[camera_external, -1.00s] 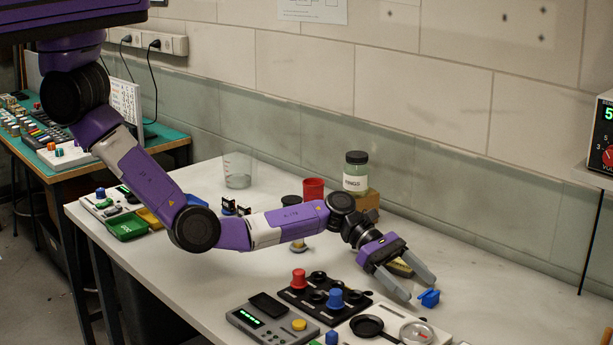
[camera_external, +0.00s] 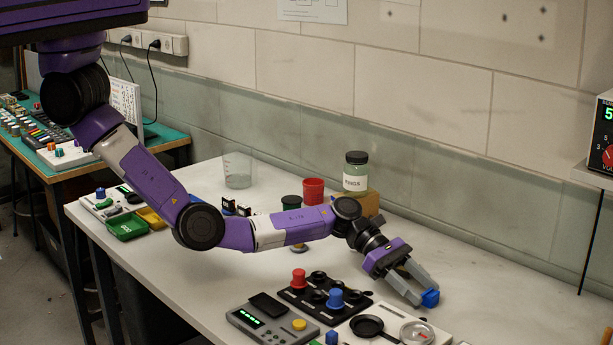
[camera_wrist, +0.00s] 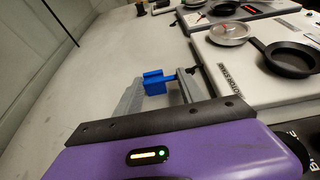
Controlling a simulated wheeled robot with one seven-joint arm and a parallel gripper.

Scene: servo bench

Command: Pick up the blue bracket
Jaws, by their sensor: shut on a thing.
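The blue bracket (camera_external: 430,298) is at the fingertips of my gripper (camera_external: 422,294), near the right part of the white bench. In the wrist view the blue bracket (camera_wrist: 154,83) shows between the two grey fingers of my gripper (camera_wrist: 156,88). The fingers are shut on it. The bracket is at or very near the bench top; I cannot tell whether it touches. Part of it is hidden by the fingers.
A white board with a black pan (camera_external: 367,326) and a round clear-lidded dish (camera_external: 416,332) lies just in front. A black panel with red and blue knobs (camera_external: 335,298) and a grey box (camera_external: 272,322) stand to the left. The bench to the right is clear.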

